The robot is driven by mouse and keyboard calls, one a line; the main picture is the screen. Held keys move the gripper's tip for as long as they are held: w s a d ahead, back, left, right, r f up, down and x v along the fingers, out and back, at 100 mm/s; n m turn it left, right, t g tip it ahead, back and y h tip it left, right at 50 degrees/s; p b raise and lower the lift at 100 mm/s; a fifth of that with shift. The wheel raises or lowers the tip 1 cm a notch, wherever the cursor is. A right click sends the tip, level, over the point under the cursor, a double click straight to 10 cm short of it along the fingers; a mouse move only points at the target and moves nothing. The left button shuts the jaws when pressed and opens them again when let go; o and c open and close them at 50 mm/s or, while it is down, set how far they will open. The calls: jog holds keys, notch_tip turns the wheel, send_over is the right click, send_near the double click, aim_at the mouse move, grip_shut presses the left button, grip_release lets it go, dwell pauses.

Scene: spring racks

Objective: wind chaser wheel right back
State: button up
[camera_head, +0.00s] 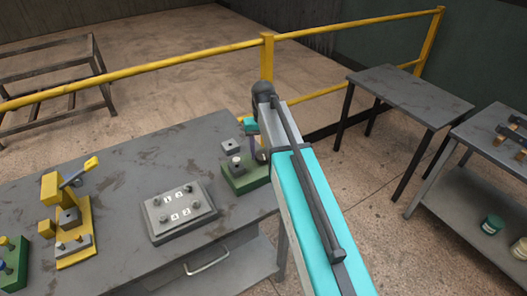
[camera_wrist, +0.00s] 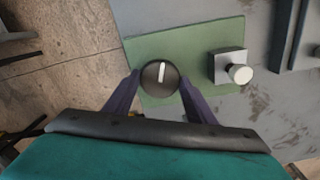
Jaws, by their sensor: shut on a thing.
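A dark round wheel (camera_wrist: 160,77) with a white mark sits on a green base plate (camera_wrist: 195,38) in the wrist view. The white mark points almost straight up in that picture. My gripper (camera_wrist: 159,79) is shut on the wheel, one dark finger on its left side and one on its right. In the head view the green base (camera_head: 247,184) stands at the right end of the grey table, and my arm hides most of the wheel there. A grey block with a pale round knob (camera_wrist: 239,73) stands on the same plate, right of the wheel, apart from my fingers.
A grey panel (camera_head: 180,212) with several numbered buttons lies left of the green base on the table (camera_head: 110,189). A yellow lever press (camera_head: 76,246) stands further left. A yellow rail (camera_head: 160,68) runs behind. Another table (camera_head: 412,92) stands to the right.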

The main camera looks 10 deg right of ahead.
aim_at(263, 154)
jog(key=o, duration=1)
jog(key=shift+o, duration=0.2)
jog(key=shift+r, duration=0.15)
notch_tip(263, 154, up, 14)
jog(key=p, duration=0.8)
jog(key=shift+f+p, duration=0.2)
jog(key=shift+p, duration=0.15)
